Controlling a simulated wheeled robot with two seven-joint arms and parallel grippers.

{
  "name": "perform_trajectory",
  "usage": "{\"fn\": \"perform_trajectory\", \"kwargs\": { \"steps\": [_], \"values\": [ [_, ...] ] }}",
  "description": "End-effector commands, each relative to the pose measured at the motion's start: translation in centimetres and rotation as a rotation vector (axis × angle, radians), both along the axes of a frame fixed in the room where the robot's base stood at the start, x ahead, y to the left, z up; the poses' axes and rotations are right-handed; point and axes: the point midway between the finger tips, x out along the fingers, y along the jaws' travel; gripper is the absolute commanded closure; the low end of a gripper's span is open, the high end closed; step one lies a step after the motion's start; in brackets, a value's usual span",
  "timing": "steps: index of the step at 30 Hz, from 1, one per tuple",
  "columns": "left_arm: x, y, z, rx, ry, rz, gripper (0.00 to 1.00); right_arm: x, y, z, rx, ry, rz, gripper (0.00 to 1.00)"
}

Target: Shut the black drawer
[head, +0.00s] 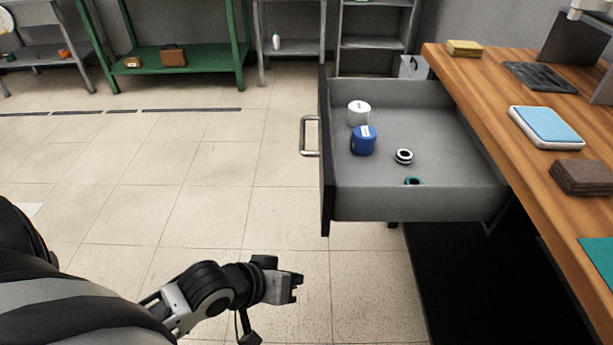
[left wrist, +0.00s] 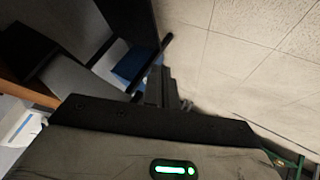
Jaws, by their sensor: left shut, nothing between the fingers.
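The drawer (head: 420,205) is pulled well out from under the wooden workbench, towards the left. It has grey inner walls and a black front panel (head: 325,160) with a silver bar handle (head: 306,136) on its outer face. My left gripper (head: 297,287) is shut and empty, in front of the drawer, nearer to me and lower in the picture. It is apart from the panel and the handle. The left wrist view shows a dark panel (left wrist: 128,18) at the upper left, and dark fingers around the middle, partly hidden by my wrist. My right gripper is not in view.
The workbench (head: 480,105) carries a blue-topped device (head: 546,127) and brown blocks (head: 580,177). Tiled floor left of the drawer is clear. Shelves (head: 180,45) stand at the back.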

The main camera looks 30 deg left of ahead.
Motion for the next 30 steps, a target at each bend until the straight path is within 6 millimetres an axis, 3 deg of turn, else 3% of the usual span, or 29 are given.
{"fn": "perform_trajectory", "kwargs": {
  "steps": [7,12,18,23,30],
  "values": [
    [3.3,3.7,0.7,-0.384,-0.164,0.217,1.0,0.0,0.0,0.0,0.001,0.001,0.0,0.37],
    [5.7,8.9,3.6,-0.759,-0.314,0.38,1.0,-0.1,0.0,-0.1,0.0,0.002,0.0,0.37],
    [6.7,13.2,6.7,-1.022,-0.424,0.45,1.0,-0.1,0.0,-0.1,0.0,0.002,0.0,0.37],
    [7.5,13.9,7.4,-1.081,-0.45,0.458,1.0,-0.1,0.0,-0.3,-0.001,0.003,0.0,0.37],
    [11.5,12.9,7.5,-1.082,-0.455,0.455,1.0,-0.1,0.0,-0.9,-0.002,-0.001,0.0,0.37]
  ]
}}
